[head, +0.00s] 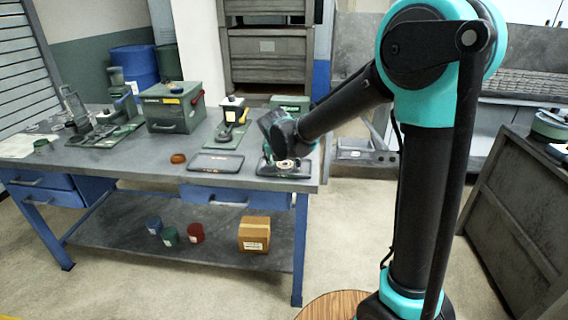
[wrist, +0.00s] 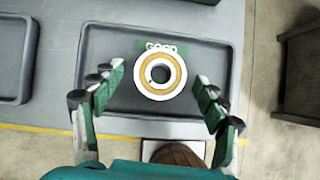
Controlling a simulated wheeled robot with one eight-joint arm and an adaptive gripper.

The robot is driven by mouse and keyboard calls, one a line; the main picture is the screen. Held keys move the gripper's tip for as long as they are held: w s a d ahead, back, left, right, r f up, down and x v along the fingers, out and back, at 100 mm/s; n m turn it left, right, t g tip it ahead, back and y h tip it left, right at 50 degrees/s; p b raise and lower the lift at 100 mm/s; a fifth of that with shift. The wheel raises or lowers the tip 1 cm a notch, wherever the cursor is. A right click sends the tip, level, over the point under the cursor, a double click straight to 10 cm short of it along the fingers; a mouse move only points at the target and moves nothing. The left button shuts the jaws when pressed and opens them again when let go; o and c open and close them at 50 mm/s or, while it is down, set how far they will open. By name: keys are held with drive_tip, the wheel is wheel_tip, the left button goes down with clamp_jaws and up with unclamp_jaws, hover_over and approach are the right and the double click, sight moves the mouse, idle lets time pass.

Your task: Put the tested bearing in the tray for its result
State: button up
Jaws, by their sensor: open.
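The bearing (wrist: 160,75) is a ring with white inner and outer bands and a tan band between them. It lies flat in the dark tray (wrist: 115,120) whose green label reads GOOD, partly covering the label's lower edge. In the head view this tray (head: 303,174) is at the bench's right end. My gripper (wrist: 160,95) is open above the tray, its green fingers on either side of the bearing and apart from it. In the head view my gripper (head: 286,158) hides part of the tray. A second dark tray (head: 216,162) stands left of it.
The bench (head: 120,165) also holds a green box (head: 172,107), a test device (head: 232,110) and a brown ring (head: 178,158). Floor shows beyond the bench's right end.

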drive_tip(key=shift+r, duration=0.15)
drive_tip(key=d+v, duration=0.1)
drive_tip(key=v, duration=1.1)
drive_tip(key=s+d+f+m+g, duration=0.1)
drive_tip(key=s+d+f+m, duration=0.35)
drive_tip(key=d+m, duration=0.45)
drive_tip(key=s+d+f+m+g, duration=0.1)
drive_tip(key=s+d+f+m, duration=0.2)
drive_tip(key=d+f+m, duration=0.45)
drive_tip(key=s+d+f+m, duration=0.3)
drive_tip(key=s+m, duration=0.3)
drive_tip(key=m, duration=0.3)
drive_tip(key=s+d+f+m, duration=0.4)
drive_tip(key=s+d+m, duration=0.2)
drive_tip(key=m, duration=0.3)
drive_tip(key=shift+d+y, duration=0.2)
drive_tip(key=shift+y, duration=0.1)
